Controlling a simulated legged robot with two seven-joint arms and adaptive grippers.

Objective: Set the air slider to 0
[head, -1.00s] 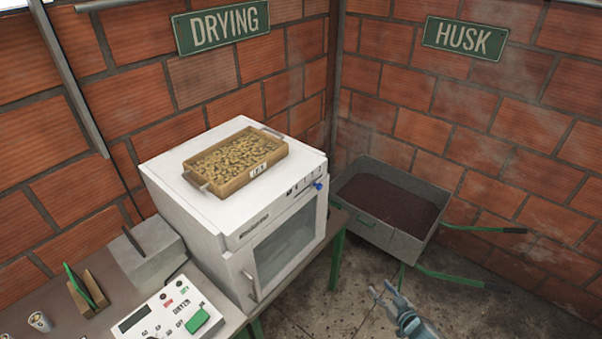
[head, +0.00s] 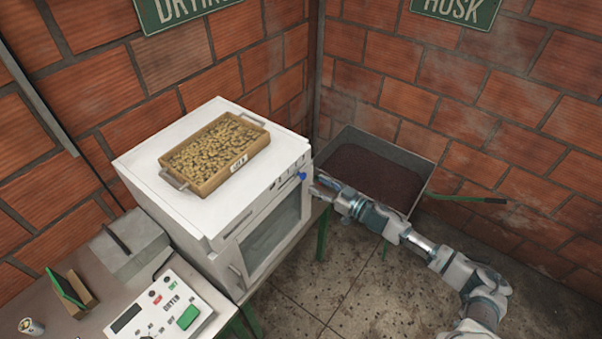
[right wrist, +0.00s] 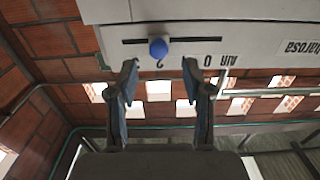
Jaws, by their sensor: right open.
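The air slider is a blue knob (head: 302,176) at the right end of the front panel of the white dryer oven (head: 222,232). In the right wrist view the blue knob (right wrist: 158,48) sits on a dark horizontal slot, near its middle, with the lettering "AIR 0" to its right. My right gripper (head: 318,186) is just to the right of the knob in the head view. In the right wrist view its two fingers (right wrist: 160,75) are open, with the knob beyond the gap between them, apart from both. My left gripper is not in view.
A wooden tray of beans (head: 208,184) sits on top of the oven. A husk wheelbarrow (head: 408,168) stands behind my right arm. A control box with a green button (head: 158,310) and a grey box (head: 130,246) are on the table at left.

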